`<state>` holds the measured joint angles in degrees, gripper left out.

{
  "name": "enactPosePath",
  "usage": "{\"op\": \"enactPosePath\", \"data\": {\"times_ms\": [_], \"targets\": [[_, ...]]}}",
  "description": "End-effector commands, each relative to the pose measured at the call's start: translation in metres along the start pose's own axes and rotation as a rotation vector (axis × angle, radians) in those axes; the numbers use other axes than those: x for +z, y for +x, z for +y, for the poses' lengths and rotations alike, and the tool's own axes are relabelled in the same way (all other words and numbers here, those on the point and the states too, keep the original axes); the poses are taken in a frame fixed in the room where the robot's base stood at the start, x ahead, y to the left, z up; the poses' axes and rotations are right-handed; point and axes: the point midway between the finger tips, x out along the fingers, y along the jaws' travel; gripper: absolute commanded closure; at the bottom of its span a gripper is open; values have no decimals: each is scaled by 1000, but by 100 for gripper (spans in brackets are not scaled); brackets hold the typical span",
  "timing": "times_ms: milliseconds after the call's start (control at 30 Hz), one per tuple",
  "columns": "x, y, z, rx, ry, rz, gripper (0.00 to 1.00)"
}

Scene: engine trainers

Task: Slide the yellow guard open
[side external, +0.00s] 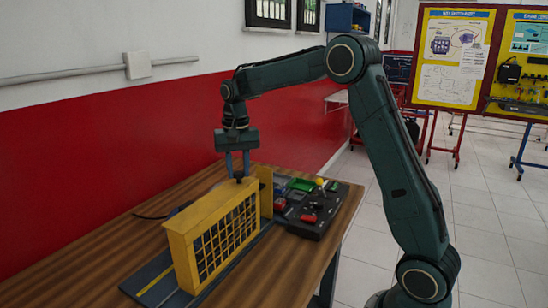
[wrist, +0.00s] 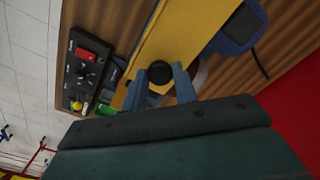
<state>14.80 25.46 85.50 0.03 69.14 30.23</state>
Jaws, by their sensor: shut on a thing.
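The yellow guard (side external: 213,235) stands upright on a dark track (side external: 158,281) on the wooden table, with a dark mesh window in its side. A yellow end post (side external: 265,190) stands just beyond its far end. My gripper (side external: 238,176) points down at the guard's top, near that far end. Its blue fingers are shut on a black knob (wrist: 160,70) on top of the guard. In the wrist view, the gripper (wrist: 162,72) has one finger on each side of the knob, and the yellow guard (wrist: 175,38) runs upward. What the guard covers is mostly hidden.
A black control panel (side external: 318,222) with red, green and yellow parts lies to the right of the guard. A blue device (wrist: 240,27) with a cable is on the guard's other side. The near-left part of the table (side external: 75,262) is clear. A red and white wall is behind.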

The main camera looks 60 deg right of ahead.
Motion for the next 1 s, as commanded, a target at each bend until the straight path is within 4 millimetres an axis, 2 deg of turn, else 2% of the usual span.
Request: {"op": "enactPosePath", "data": {"times_ms": [100, 300, 667, 700, 800, 1000], "targets": [[18, -1, -19, -2, -7, 3, 100], [40, -1, -41, -3, -5, 4, 100], [44, -1, -45, -4, -2, 4, 100], [44, -1, -45, -4, -2, 4, 70], [44, -1, -44, -3, -2, 4, 50], [44, 0, -44, -2, -1, 2, 50]]}}
